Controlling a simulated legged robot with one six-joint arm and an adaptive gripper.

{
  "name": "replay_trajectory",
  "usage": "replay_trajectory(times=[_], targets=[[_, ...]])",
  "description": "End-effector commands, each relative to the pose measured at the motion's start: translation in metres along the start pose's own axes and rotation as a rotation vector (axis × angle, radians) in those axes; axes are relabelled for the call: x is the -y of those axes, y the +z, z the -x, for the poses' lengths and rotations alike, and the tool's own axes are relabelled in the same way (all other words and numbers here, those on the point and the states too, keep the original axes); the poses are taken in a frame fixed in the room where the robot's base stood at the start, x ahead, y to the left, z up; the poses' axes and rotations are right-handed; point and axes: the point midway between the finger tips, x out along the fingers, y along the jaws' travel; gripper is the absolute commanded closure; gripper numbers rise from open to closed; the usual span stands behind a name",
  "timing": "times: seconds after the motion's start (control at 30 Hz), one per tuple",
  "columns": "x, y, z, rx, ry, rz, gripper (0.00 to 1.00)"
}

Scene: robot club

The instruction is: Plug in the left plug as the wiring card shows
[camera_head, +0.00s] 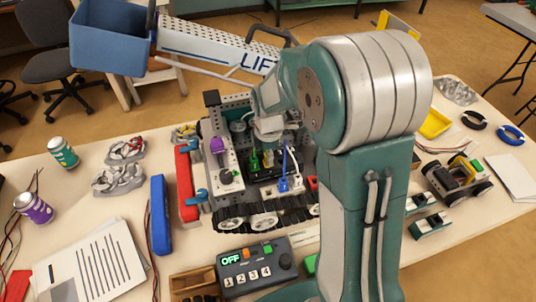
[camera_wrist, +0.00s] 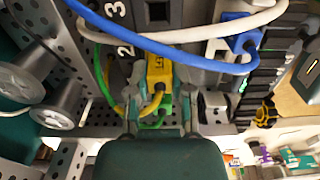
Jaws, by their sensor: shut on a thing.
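In the wrist view my gripper (camera_wrist: 160,75) is shut on a yellow plug (camera_wrist: 158,70), which sits between its fingertips by a dark panel marked 2 and 3. A blue plug (camera_wrist: 243,42) with a blue cable is to the right. In the head view the green plug (camera_head: 254,161), yellow plug (camera_head: 268,158) and blue plug (camera_head: 283,184) stand inside the tracked robot (camera_head: 262,220). My fingertips are hidden there. Whether the yellow plug is seated cannot be told.
Blue and white cables cross the top of the wrist view. A perforated metal plate (camera_wrist: 75,60) is close on the left. In the head view a control box (camera_head: 253,268) reads OFF in front of the robot. Printed sheets (camera_head: 95,270) lie at the left.

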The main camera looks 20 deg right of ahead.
Motion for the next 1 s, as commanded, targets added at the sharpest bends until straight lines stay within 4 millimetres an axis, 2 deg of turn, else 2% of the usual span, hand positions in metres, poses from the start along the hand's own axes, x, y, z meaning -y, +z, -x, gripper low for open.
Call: replay_trajectory(times=[0.63, 0.67, 0.7, 0.73, 0.77, 1.0], targets=[[0.0008, 0.0000, -0.0038, 0.000, -0.003, 0.000, 1.00], [0.0008, 0.0000, -0.0038, 0.000, -0.003, 0.000, 0.67], [0.0009, 0.0000, -0.0039, 0.000, -0.004, 0.000, 0.49], [0.0009, 0.0000, -0.0039, 0.000, -0.004, 0.000, 0.36], [0.0009, 0.0000, -0.0039, 0.000, -0.003, 0.000, 0.32], [0.0005, 0.0000, -0.0032, 0.000, -0.002, 0.000, 0.32]])
